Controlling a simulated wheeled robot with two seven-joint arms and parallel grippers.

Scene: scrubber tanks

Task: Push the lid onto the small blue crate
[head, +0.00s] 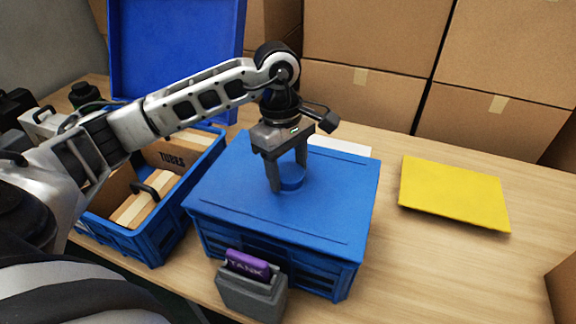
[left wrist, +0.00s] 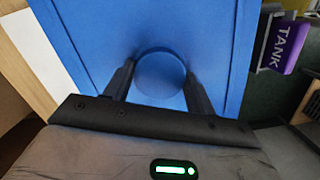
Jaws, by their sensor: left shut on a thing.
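The small blue crate (head: 300,262) stands on the table in the middle of the head view. Its flat blue lid (head: 235,190) lies over its top; I cannot tell whether it is fully seated. A round blue knob (head: 291,178) rises from the lid's middle. My left gripper (head: 289,184) points down from above with one finger on each side of the knob and is shut on it. The left wrist view also shows the knob (left wrist: 160,74) between the fingers and the lid (left wrist: 100,25) beneath. My right gripper is not in view.
An open blue crate (head: 150,238) with wooden pieces and a "TUBES" label stands at left, its raised lid (head: 175,45) behind. A grey holder (head: 250,296) with a purple "TANK" card (head: 247,264) is at the crate's front. A yellow panel (head: 455,192) lies right. Cardboard boxes (head: 370,40) line the back.

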